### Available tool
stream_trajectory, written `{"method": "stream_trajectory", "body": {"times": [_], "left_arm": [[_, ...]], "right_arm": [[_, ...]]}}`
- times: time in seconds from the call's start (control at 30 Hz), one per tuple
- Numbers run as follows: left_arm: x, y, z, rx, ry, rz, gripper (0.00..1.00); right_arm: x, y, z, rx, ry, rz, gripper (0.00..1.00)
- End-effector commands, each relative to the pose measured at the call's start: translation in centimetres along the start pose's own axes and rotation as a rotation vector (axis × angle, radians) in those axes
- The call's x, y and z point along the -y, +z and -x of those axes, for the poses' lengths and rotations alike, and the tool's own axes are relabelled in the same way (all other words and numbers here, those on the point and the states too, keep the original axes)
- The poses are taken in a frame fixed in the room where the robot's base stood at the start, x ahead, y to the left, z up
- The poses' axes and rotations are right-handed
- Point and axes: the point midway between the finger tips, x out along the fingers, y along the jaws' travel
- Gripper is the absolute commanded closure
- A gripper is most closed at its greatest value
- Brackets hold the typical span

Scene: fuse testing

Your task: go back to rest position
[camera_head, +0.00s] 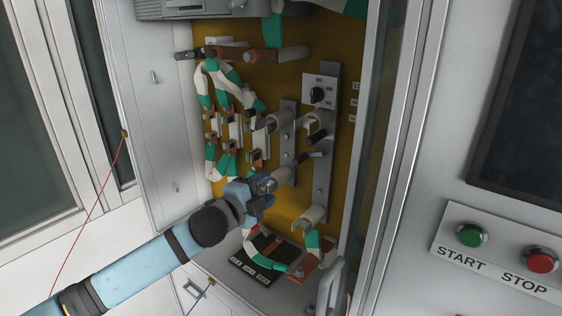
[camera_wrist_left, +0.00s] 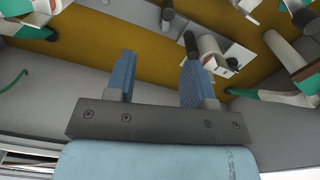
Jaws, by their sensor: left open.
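My left gripper (camera_head: 262,186) reaches from the lower left into the open cabinet, in front of its lower fuse clips. In the left wrist view its two blue fingers (camera_wrist_left: 158,82) stand apart with nothing between them. A grey cylindrical fuse part (camera_head: 284,176) sits just beyond the fingertips. It seems to be the light cylinder (camera_wrist_left: 210,52) past the right finger in the wrist view; whether they touch cannot be told. My right gripper does not show.
The cabinet's mustard back panel (camera_head: 335,200) carries a rotary switch (camera_head: 317,95) and green-and-white cables (camera_head: 225,80). A black labelled block (camera_head: 262,262) lies at the cabinet bottom. The cabinet door (camera_head: 165,120) stands at left. START (camera_head: 471,235) and STOP (camera_head: 541,261) buttons are at right.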

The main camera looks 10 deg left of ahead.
Motion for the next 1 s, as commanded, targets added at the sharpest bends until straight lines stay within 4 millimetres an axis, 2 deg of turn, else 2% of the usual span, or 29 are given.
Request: {"method": "stream_trajectory", "body": {"times": [0.17, 0.3, 0.47, 0.67, 0.8, 0.9, 1.0], "left_arm": [[-7.0, -0.8, 2.4, 0.017, 0.057, 0.228, 0.51], [-13.4, -1.2, 5.6, 0.062, 0.101, 0.462, 0.51], [-20.3, -1.4, 10.3, 0.150, 0.142, 0.722, 0.51], [-28.5, -1.5, 18.1, 0.312, 0.175, 1.024, 0.51], [-33.5, -1.6, 24.5, 0.451, 0.183, 1.202, 0.51], [-36.1, -1.8, 28.6, 0.540, 0.182, 1.294, 0.51], [-37.7, -1.9, 31.6, 0.605, 0.179, 1.353, 0.51]], "right_arm": [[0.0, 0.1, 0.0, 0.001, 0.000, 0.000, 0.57], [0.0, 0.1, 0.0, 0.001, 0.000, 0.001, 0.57], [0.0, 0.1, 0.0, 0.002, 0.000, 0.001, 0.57], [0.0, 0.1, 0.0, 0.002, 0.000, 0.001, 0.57], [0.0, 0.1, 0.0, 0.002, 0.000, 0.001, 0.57], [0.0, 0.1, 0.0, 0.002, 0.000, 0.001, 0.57], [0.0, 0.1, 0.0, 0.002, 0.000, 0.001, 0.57]]}}
